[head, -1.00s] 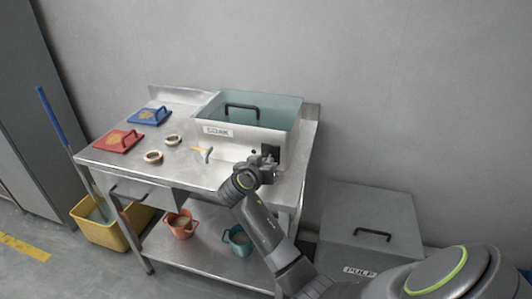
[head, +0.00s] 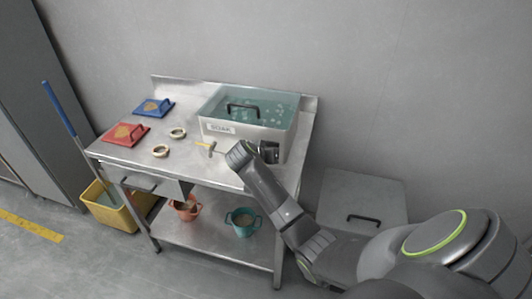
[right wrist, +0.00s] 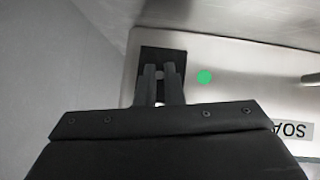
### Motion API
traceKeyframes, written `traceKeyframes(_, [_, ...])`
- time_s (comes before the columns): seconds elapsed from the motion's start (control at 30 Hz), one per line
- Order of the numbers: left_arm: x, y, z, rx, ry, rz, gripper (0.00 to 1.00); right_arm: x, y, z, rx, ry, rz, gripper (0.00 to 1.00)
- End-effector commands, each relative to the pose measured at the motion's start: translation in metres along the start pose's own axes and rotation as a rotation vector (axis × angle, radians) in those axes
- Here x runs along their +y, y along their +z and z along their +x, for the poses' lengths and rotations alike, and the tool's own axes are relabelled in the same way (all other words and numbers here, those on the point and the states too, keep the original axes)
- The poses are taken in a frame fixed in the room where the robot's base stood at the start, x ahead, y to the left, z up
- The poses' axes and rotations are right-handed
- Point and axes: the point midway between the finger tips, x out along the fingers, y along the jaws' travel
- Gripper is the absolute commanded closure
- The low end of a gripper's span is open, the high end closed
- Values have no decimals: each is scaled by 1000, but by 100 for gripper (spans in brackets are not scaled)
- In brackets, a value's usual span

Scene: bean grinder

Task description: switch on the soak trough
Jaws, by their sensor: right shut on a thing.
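The soak trough (head: 228,133) is a steel box with a SOAK label at the back right of the steel table. Its greenish top has a black handle (head: 243,107), and pale bubble-like spots show in the water. In the right wrist view a black switch plate (right wrist: 163,54) is on the trough's front, with a bright green light (right wrist: 204,77) beside it. My right gripper (right wrist: 161,72) is at the plate, shut on the small switch knob (right wrist: 159,75), which is mostly hidden between the fingers. The gripper also shows at the trough's front right corner in the head view (head: 268,153). My left gripper is out of view.
Orange and teal pots stand on the lower shelf. A grey bin (head: 362,192) stands right, a yellow bucket (head: 112,215) left.

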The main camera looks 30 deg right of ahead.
Motion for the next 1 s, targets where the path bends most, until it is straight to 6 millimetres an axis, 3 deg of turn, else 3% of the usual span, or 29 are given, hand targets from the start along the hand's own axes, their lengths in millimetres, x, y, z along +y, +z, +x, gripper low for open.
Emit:
traceKeyframes(0.27, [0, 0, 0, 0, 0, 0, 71, 0, -2, 0, 3, 0, 1, 100])
traceKeyframes(0.3, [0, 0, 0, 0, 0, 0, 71, 0, -2, 0, 4, 0, 1, 91])
traceKeyframes(0.47, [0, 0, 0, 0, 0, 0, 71, 0, -1, 0, 3, 0, 1, 70])
traceKeyframes(0.8, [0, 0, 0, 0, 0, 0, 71, 0, 0, -2, 2, -1, 0, 70])
traceKeyframes(1.0, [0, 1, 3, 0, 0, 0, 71, -1, 0, -24, 2, -4, 2, 70])
